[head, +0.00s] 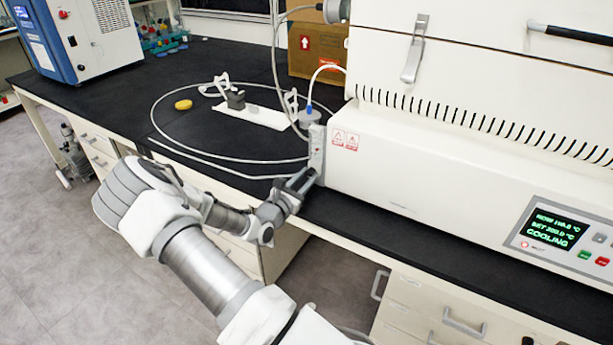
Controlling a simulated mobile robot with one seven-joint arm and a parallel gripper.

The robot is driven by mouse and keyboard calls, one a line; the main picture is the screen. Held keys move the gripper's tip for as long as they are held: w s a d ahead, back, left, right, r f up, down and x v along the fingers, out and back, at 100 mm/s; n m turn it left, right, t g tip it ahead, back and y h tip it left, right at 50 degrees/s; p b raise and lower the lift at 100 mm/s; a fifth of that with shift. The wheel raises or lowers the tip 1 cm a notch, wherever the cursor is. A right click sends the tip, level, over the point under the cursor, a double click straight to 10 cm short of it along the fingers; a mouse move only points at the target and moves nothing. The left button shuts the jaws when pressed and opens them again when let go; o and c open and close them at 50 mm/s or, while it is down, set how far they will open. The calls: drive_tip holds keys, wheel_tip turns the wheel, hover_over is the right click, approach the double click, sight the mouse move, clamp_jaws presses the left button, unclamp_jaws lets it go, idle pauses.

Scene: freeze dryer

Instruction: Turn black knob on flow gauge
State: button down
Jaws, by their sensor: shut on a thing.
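The flow gauge (317,148) is a narrow upright grey block at the left end of the white freeze dryer (420,165). My gripper (308,181) reaches in from the lower left, with its fingertips at the bottom of the gauge. It is shut on the black knob there. The knob is hidden by the fingers, so its turned position cannot be told.
A thin tube (273,80) loops over the black bench (90,95). A white tray (252,117) with a dark fitting and a yellow disc (183,104) lie behind my arm. A cardboard box (317,45) and a blue-and-white instrument (85,35) stand farther back. The display (552,229) reads COOLING.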

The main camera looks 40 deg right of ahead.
drive_tip(key=n+p, duration=0.4)
drive_tip(key=shift+r+n, duration=0.15)
drive_tip(key=shift+n, duration=0.25)
drive_tip(key=n+p, duration=0.3)
drive_tip(key=n, duration=0.3)
drive_tip(key=n+p, duration=0.1)
drive_tip(key=n, duration=0.4)
drive_tip(key=shift+n+p, duration=0.3)
drive_tip(key=shift+p, duration=0.1)
drive_tip(key=n, duration=0.5)
drive_tip(key=shift+n+p, duration=0.3)
drive_tip(key=shift+p, duration=0.05)
drive_tip(key=c, duration=0.6)
unclamp_jaws()
drive_tip(key=shift+a, duration=0.1)
